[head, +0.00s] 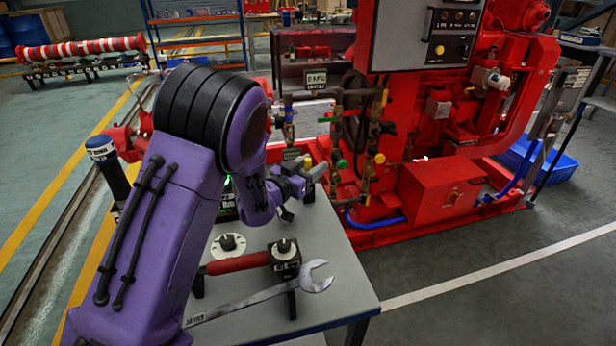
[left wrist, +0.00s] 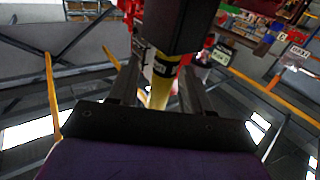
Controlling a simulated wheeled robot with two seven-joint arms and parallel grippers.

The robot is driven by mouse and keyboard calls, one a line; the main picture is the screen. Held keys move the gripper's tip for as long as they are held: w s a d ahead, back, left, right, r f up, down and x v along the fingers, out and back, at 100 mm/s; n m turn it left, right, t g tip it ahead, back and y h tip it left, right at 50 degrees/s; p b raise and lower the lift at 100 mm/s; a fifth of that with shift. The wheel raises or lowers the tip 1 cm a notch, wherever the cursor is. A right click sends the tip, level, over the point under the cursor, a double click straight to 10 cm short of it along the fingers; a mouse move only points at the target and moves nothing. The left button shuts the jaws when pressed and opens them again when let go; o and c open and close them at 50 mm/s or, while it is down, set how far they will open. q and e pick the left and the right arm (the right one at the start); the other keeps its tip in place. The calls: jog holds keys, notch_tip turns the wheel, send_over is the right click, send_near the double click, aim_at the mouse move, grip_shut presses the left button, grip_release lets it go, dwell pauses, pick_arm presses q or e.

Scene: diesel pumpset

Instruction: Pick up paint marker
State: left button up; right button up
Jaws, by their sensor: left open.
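My left gripper (head: 305,182) is open, above the far side of the grey work table (head: 345,285). In the left wrist view a yellow, round-bodied piece with a dark labelled band, seemingly the paint marker (left wrist: 160,90), shows between the open fingers of the left gripper (left wrist: 160,66). A large dark block covers its upper end. Whether a finger touches it I cannot tell. In the head view a small yellow tip (head: 307,161) shows just by the fingers; the rest is hidden there. My right gripper is not in view.
A steel wrench (head: 260,296), a red-handled tool (head: 236,264), a black block with a knob (head: 285,256) and a white dial (head: 228,243) are on the table. The red pumpset (head: 440,185) with pipes and valves stands close behind. The table's right front corner is bare.

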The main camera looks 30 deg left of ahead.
pick_arm(q)
jog(key=shift+w, duration=0.25)
jog(key=shift+s, duration=0.1)
jog(key=c, duration=0.9)
notch_tip(320, 180, up, 10)
jog(key=p, duration=0.1)
